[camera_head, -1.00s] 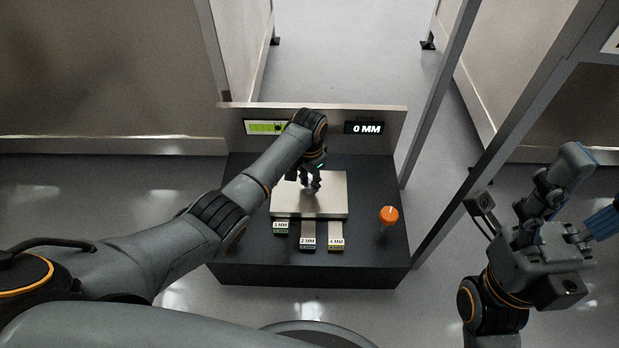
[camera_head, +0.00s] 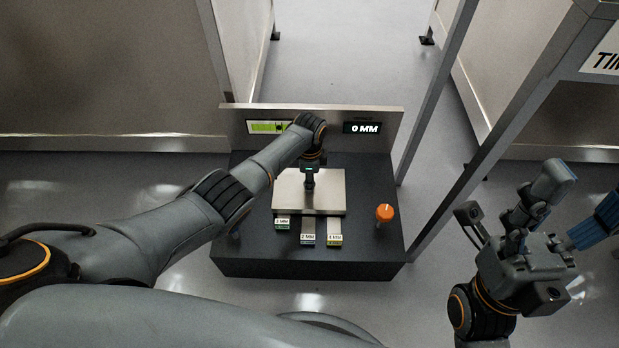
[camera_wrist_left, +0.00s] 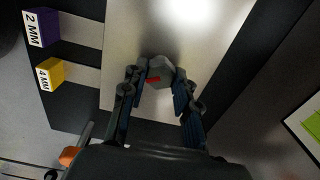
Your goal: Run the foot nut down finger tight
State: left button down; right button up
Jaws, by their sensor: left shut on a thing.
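The foot nut (camera_wrist_left: 160,70) is a grey hexagonal piece with a red mark, seen from above over the pale metal plate in the left wrist view. My left gripper (camera_wrist_left: 160,84) has its two fingers on either side of the nut and is shut on it. In the head view this gripper (camera_head: 309,184) points down over the middle of the plate (camera_head: 330,200), and its own fingers hide the nut there. My right gripper (camera_head: 575,205) is off to the right, away from the bench, with its fingers apart and nothing between them.
Tabs labelled green (camera_head: 283,223), purple (camera_head: 307,239) and yellow (camera_head: 334,240) stick out at the plate's front. An orange knob (camera_head: 385,212) stands to the right on the dark bench (camera_head: 240,250). A display reading 0 MM (camera_head: 367,128) and a green panel (camera_head: 265,127) are on the back wall.

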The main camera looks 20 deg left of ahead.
pick_arm(q)
jog(key=shift+m, duration=0.4)
jog(key=c, duration=1)
grip_release()
jog(key=shift+r, duration=0.15)
notch_tip(320, 180, up, 12)
jog(key=shift+d+f, duration=0.1)
jog(key=shift+f, duration=0.1)
